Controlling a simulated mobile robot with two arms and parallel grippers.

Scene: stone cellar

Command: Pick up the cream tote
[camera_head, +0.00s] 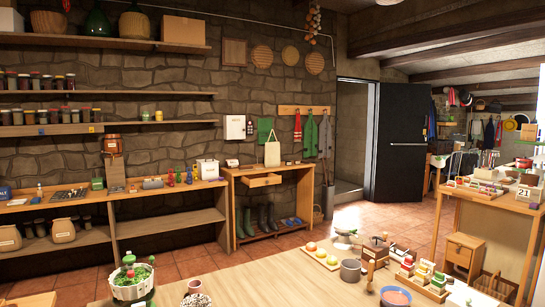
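The cream tote (272,154) is across the room. It appears upright at the back of a small wooden side table (300,172), against the stone wall, with its handles looping up. It is too far away to tell whether it stands on the table or hangs just behind it. Neither of my grippers is in view.
Boots (267,219) stand under the side table. A dark door (400,143) stands open.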

